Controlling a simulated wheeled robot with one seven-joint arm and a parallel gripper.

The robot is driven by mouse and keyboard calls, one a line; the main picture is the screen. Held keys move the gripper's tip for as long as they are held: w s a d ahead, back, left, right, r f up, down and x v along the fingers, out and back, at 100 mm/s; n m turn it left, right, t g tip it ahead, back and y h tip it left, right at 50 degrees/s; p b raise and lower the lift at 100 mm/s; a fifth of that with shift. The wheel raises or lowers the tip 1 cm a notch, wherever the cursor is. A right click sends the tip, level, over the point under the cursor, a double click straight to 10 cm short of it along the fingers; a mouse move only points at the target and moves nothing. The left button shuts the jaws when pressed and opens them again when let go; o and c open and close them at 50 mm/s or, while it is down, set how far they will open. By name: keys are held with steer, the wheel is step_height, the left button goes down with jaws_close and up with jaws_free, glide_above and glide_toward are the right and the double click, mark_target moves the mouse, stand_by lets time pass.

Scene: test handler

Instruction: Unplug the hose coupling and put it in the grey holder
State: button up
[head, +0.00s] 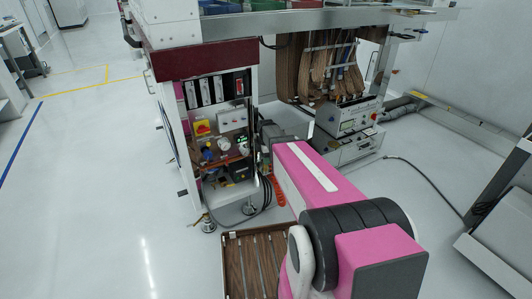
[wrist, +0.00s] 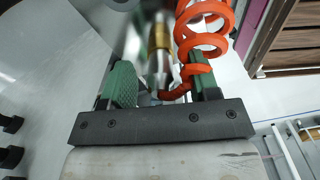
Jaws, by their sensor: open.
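My gripper (wrist: 162,78) is open in the wrist view, with a green pad on each side. The hose coupling (wrist: 160,42), a brass and silver fitting, shows blurred between and just beyond the pads. I cannot tell whether either pad touches it. An orange coiled hose (wrist: 204,40) hangs at the right and curls across near the right pad. In the head view, part of the orange hose (head: 279,190) shows beside my pink arm, which hides the gripper and coupling there. I cannot make out the grey holder with certainty.
An open cabinet (head: 252,110) with switches, cables and fittings stands left of my arm. A brown slatted tray (head: 233,285) lies low in front. Grey instrument boxes (head: 345,120) stand beyond the arm. A black cable (head: 430,180) crosses the floor at right. The floor at left is clear.

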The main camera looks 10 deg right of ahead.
steer(key=shift+f, duration=0.3)
jaws_close()
steer(key=shift+r, duration=0.75)
stand_by(0.8)
steer(key=shift+r, duration=0.85)
